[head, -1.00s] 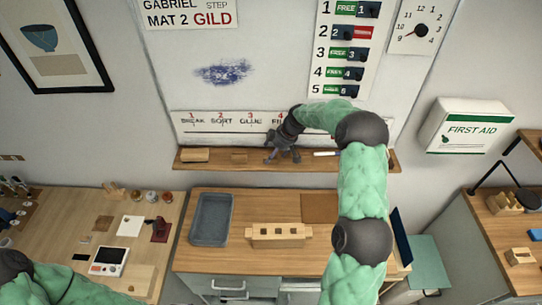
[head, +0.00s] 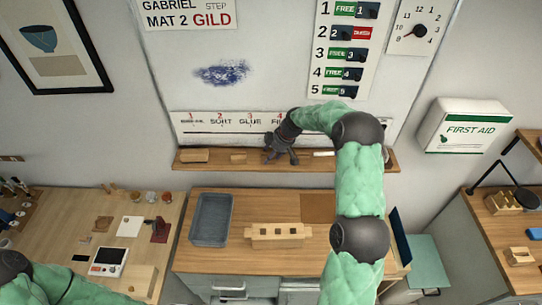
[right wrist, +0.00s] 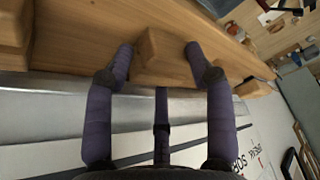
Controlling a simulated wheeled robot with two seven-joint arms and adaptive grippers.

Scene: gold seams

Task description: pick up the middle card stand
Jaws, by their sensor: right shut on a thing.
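The middle card stand (right wrist: 160,58) is a small wooden block on the wall ledge. In the right wrist view it sits between the fingertips of my right gripper (right wrist: 158,58), which is shut on it from both sides. In the head view my right gripper (head: 278,155) is at the ledge below the whiteboard and hides this stand. Another wooden block (right wrist: 12,32) shows at the left edge of the right wrist view, and one more (right wrist: 254,88) to the right. Of my left side, only part of the arm shows at the lower left of the head view; its gripper is out of view.
The ledge (head: 222,166) also carries wooden blocks (head: 195,156) (head: 238,159) left of my gripper and a white marker (head: 323,154) to its right. The whiteboard (head: 300,90) stands close behind. Below is a bench with a grey tray (head: 211,220) and slotted wooden block (head: 277,236).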

